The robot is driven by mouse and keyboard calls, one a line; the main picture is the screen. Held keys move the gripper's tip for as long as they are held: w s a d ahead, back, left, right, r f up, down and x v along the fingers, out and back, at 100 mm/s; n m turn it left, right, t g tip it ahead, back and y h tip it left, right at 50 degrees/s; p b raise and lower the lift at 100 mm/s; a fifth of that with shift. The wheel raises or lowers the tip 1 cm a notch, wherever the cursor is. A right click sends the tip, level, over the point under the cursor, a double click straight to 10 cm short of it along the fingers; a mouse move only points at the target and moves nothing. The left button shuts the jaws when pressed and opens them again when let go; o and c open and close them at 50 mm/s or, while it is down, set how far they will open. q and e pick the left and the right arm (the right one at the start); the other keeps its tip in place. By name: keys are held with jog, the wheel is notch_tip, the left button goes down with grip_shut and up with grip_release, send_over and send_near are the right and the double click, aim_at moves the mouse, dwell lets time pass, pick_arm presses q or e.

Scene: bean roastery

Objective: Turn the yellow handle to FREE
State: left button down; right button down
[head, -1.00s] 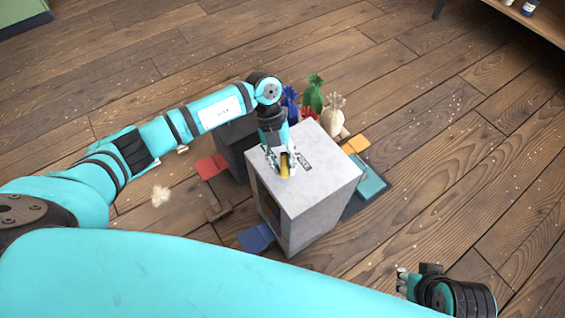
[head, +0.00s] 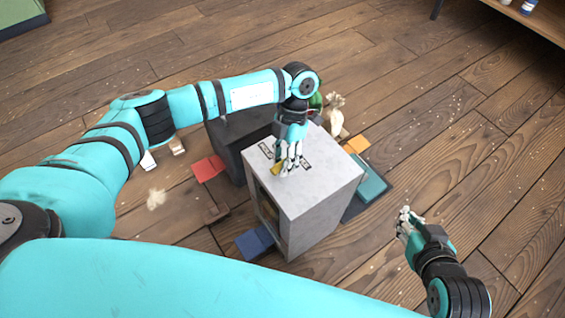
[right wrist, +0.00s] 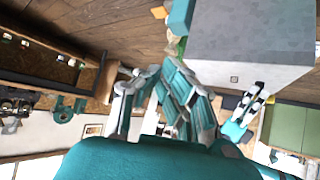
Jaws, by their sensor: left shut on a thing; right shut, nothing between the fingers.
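The yellow handle (head: 276,169) is on top of a pale grey box (head: 318,185). My left gripper (head: 285,166) is shut on the handle from above and hides much of it. The visible part of the handle lies toward the left of the fingers. Dark-framed labels show on the box top on both sides of the gripper; their words are too small to read. My right gripper (head: 404,222) is shut and empty, apart from the box at its lower right. The grey box also shows in the right wrist view (right wrist: 250,40).
A dark box (head: 228,150) stands left of the grey box. Red (head: 208,168), blue (head: 252,243), orange (head: 356,144) and teal (head: 369,182) flat pieces lie around it. A cream sack (head: 335,115) stands behind. The wooden floor to the right is clear.

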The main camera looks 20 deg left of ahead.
pick_arm(q)
jog(key=shift+s+d+r+m+y+b, duration=0.1)
jog(key=shift+d+m+y+b, duration=0.25)
jog(key=shift+m, duration=0.75)
pick_arm(e)
jog(key=shift+w+a+r+t+y, duration=0.15)
jog(key=shift+w+a+r+t, duration=0.1)
jog(key=shift+w+r+t, duration=0.35)
jog(key=shift+w+a+r+t+y, duration=0.15)
jog(key=shift+w+a+r+t, duration=0.1)
jog(key=shift+w+r+t, duration=0.4)
jog(key=shift+s, duration=0.1)
pick_arm(q)
jog(key=c, duration=1.1)
grip_release()
jog(key=shift+a, duration=0.1)
jog(key=v, duration=1.2)
jog(key=shift+s, duration=0.1)
